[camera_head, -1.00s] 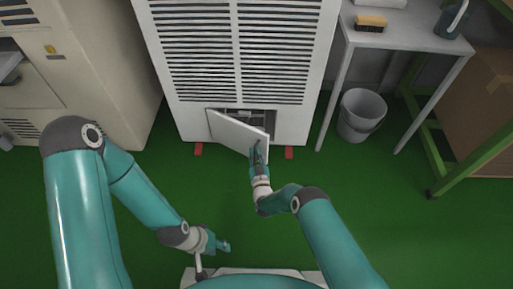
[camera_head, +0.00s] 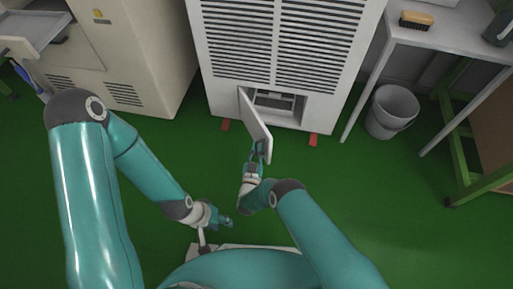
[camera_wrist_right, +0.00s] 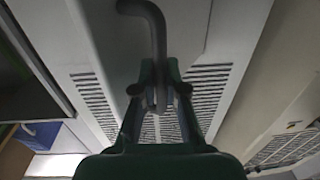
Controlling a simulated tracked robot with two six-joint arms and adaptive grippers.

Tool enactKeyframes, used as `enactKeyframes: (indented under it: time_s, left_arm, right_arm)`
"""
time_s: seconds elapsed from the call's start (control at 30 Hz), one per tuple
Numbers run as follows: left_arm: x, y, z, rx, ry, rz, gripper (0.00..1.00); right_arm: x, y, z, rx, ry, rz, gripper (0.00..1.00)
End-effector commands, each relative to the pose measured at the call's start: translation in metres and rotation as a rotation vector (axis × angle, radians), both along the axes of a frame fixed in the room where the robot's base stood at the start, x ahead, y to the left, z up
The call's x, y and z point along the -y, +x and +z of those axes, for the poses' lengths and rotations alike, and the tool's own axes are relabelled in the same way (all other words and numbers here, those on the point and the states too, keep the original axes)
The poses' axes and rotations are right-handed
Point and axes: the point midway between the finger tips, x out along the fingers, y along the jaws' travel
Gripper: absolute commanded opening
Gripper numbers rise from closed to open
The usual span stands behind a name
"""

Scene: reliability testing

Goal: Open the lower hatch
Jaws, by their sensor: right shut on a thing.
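The lower hatch (camera_head: 255,121) is a white panel at the bottom of the white louvred cabinet (camera_head: 275,60). It stands swung well out, hinged at its left edge, and the opening (camera_head: 276,103) behind it shows a pale inside. My right gripper (camera_head: 258,150) is at the hatch's free edge. In the right wrist view its fingers (camera_wrist_right: 160,100) are shut on the end of the dark, bent hatch handle (camera_wrist_right: 157,40). My left gripper (camera_head: 226,222) is low over the floor, away from the hatch, and too small to tell open from shut.
A grey bucket (camera_head: 391,111) stands right of the cabinet, below a grey table (camera_head: 440,40) with a brush (camera_head: 416,19). A beige machine (camera_head: 135,50) is on the left. The green floor (camera_head: 330,190) in front is clear.

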Motion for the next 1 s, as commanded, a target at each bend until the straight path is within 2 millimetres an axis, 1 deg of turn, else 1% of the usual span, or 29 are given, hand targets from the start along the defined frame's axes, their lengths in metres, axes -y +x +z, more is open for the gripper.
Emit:
enactKeyframes:
  time_s: [0.2, 0.23, 0.37, 0.4, 0.77, 0.87, 1.0]
  left_arm:
    - [0.0, 0.0, -0.001, 0.0, 0.0, 0.0, 0.4]
    - [0.0, 0.0, -0.001, 0.0, 0.0, 0.0, 0.4]
    - [0.0, 0.0, -0.001, 0.0, 0.0, 0.0, 0.4]
    - [0.0, 0.0, -0.001, 0.0, 0.0, 0.0, 0.4]
    - [0.0, 0.0, 0.0, 0.0, 0.0, 0.0, 0.4]
    - [0.0, 0.0, 0.0, 0.0, 0.0, 0.0, 0.4]
    - [0.0, 0.0, 0.0, 0.0, 0.0, 0.0, 0.4]
  right_arm:
    - [-0.002, 0.003, 0.0, -0.004, 0.0, 0.007, 0.0]
    - [-0.002, 0.003, 0.0, -0.003, 0.001, 0.007, 0.13]
    - [-0.001, 0.003, 0.0, -0.002, 0.001, 0.005, 0.34]
    - [0.0, 0.002, 0.0, -0.002, 0.001, 0.004, 0.37]
    - [0.002, 0.002, 0.003, -0.001, 0.002, 0.0, 0.37]
    - [0.002, 0.003, 0.011, -0.001, 0.002, 0.0, 0.37]
    - [0.001, 0.003, 0.028, -0.001, 0.002, 0.001, 0.37]
